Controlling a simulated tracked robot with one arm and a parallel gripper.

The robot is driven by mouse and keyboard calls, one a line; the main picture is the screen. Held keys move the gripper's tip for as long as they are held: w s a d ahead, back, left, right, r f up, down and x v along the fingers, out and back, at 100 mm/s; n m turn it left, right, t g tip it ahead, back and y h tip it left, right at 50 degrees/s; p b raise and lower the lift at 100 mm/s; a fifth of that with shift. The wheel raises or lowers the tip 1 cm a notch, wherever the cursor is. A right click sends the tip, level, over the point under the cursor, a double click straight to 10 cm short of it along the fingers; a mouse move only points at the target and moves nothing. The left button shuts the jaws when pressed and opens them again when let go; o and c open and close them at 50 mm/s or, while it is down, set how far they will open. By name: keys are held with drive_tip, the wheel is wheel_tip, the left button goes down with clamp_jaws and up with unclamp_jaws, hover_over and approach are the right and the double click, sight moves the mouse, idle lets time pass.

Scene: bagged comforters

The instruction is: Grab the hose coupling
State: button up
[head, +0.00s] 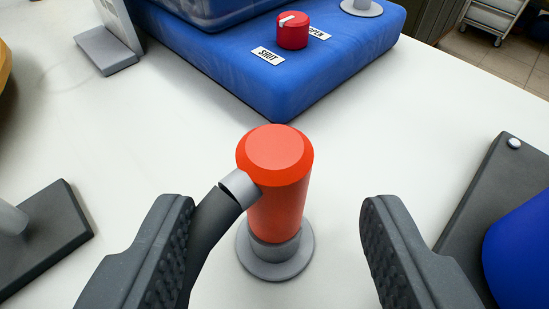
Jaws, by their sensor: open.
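An orange-red cylinder (276,195), which looks like the hose coupling, stands upright on a round grey base (275,266) on the white table. A grey collar (240,187) on its left side joins a dark hose (210,225), which runs down behind my left finger. My gripper (278,225) is open. Its dark ribbed fingers are on either side of the coupling, apart from it. The gap on the right is clear. On the left the hose lies between the finger and the coupling.
A blue block (270,75) with a red knob (292,30) and OPEN and SHUT labels stands behind the coupling. A dark plate (480,190) with a blue rounded thing (520,260) is at right. Another dark plate (55,235) is at left.

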sight(276, 148)
drive_tip(key=shift+x, duration=0.9)
drive_tip(key=shift+b+x, duration=0.3)
drive_tip(key=shift+x, duration=2.2)
drive_tip(key=shift+r, duration=0.25)
drive_tip(key=c, duration=1.1)
